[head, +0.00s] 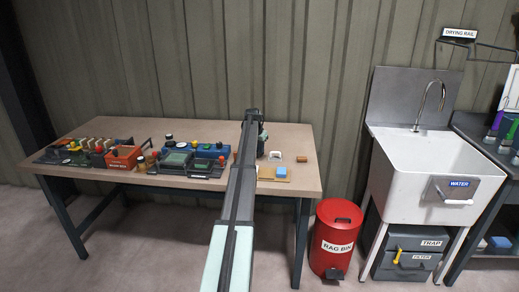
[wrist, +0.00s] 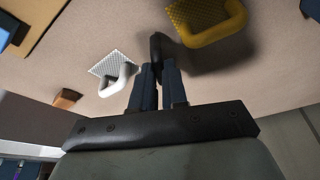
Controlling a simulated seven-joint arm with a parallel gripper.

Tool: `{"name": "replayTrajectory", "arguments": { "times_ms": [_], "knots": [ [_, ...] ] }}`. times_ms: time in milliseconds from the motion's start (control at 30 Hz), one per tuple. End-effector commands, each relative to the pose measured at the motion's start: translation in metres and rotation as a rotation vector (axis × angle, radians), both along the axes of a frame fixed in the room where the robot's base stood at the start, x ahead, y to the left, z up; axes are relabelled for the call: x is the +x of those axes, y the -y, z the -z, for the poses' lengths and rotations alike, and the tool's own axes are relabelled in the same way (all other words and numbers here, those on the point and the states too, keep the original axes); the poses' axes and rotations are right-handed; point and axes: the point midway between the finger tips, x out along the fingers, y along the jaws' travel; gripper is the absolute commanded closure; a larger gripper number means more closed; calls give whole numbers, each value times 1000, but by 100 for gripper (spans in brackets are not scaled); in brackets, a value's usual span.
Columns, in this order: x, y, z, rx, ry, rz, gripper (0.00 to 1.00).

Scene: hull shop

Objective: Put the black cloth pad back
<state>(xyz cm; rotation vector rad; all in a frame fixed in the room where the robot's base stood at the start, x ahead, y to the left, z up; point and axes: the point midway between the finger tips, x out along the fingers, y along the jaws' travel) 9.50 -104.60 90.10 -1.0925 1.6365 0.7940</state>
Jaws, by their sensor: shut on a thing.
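My gripper (wrist: 160,72) is shut on a dark, narrow thing, which I take to be the black cloth pad (wrist: 157,48); only a small part shows between and beyond the fingertips. In the head view my arm hides most of the gripper, and the pad cannot be made out. In the wrist view a white pad with a loop handle (wrist: 112,70) lies on the table left of the fingers. A yellow pad with a loop handle (wrist: 207,22) is to their upper right.
The workbench (head: 300,134) carries a red-orange box (head: 123,158) and several trays and tools at left. At right are a tan board (head: 288,180), a white item (head: 275,155) and an orange-brown block (head: 301,158). A red rag bin (head: 334,240) and sink (head: 420,180) stand beyond.

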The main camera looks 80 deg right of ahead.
Motion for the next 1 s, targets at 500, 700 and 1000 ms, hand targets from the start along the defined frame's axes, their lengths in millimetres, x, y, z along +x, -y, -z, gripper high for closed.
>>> {"name": "replayTrajectory", "arguments": {
  "times_ms": [500, 700, 1000],
  "knots": [
    [0, 0, 3, 0, 0, 0, 74],
    [0, 0, 3, 0, 0, 0, 62],
    [1, -1, -5, -1, 0, 0, 62]
  ]
}}
